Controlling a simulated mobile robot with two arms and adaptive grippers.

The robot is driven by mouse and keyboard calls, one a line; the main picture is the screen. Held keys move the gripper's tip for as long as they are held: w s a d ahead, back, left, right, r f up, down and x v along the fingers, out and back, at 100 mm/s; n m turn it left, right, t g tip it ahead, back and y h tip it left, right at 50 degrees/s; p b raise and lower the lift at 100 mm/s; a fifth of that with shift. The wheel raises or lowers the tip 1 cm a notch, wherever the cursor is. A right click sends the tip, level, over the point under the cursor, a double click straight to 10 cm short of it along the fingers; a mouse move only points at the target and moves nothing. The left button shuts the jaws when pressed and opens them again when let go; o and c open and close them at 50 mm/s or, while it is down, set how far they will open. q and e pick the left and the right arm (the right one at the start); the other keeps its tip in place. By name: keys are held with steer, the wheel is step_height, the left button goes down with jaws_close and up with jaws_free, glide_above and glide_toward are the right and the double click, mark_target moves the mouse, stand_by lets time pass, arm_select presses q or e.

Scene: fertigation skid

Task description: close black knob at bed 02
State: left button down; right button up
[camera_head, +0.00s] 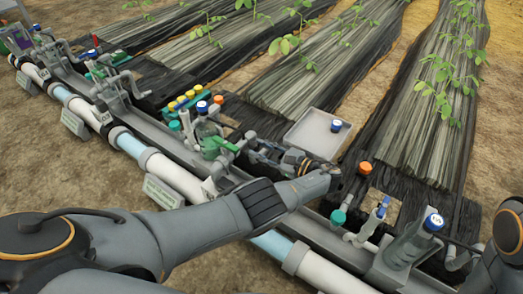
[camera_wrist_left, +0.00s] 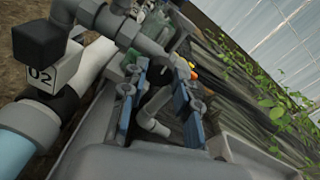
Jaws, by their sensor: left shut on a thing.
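The gripper is shut on this fitting, though the exact contact is hard to see. A black block-shaped knob (camera_wrist_left: 37,44) shows at the upper left of the wrist view, just above a white tag reading 02 (camera_wrist_left: 45,74), apart from the fingers. My right gripper is not in view.
A grey tray (camera_head: 310,137) lies beyond the left gripper. The white pipe (camera_head: 172,173) runs diagonally in front. Plant beds (camera_head: 300,62) lie behind.

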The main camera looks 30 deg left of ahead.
arm_select(q)
steer(key=shift+m, duration=0.5)
steer(key=c, duration=1)
jaws_free()
steer(key=shift+w+r, duration=0.1)
steer(key=shift+r, duration=0.1)
